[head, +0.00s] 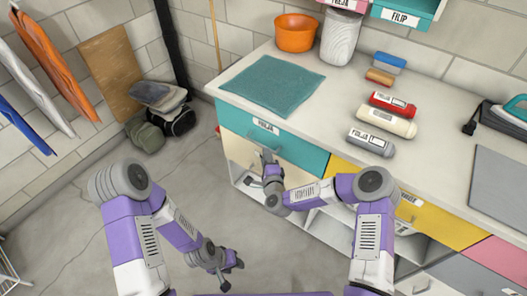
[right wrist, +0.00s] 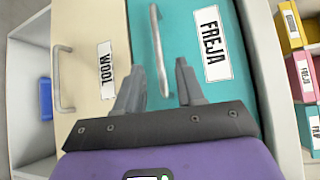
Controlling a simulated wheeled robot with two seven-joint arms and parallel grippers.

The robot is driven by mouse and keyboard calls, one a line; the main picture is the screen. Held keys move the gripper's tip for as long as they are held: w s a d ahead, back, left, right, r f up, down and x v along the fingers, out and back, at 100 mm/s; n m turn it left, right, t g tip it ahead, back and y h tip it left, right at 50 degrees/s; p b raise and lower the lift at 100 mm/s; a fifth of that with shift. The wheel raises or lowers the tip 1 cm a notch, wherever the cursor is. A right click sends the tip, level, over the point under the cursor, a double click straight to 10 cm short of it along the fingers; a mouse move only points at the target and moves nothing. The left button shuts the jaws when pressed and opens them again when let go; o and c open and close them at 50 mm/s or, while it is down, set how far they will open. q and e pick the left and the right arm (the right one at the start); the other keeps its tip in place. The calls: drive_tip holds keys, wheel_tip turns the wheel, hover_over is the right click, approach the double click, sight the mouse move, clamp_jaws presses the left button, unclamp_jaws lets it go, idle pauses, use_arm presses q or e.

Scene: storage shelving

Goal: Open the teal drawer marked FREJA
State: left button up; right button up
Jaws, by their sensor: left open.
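The teal drawer (head: 300,152) marked FREJA is at the left end of the counter front and looks shut, its front in line with the counter. In the right wrist view, the teal drawer (right wrist: 190,15) shows its FREJA label and a metal bar handle (right wrist: 157,40). My right gripper (head: 267,158) is at the drawer front. In the right wrist view, my right gripper (right wrist: 160,58) is open, with a finger on each side of the handle and gaps between. My left gripper (head: 232,273) is open and empty, low over the floor, away from the counter.
A cream drawer (right wrist: 88,25) marked WOOL, with its own handle, lies beside the teal one in the right wrist view. A yellow drawer (head: 430,208) is to its right in the head view. A teal cloth (head: 272,85) and several rolled items lie on the counter.

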drive_tip(key=b+x, duration=0.1)
drive_tip(key=x, duration=0.4)
drive_tip(key=shift+w+a, duration=0.1)
drive_tip(key=shift+w, duration=0.1)
drive_tip(key=shift+c, duration=0.2)
clamp_jaws()
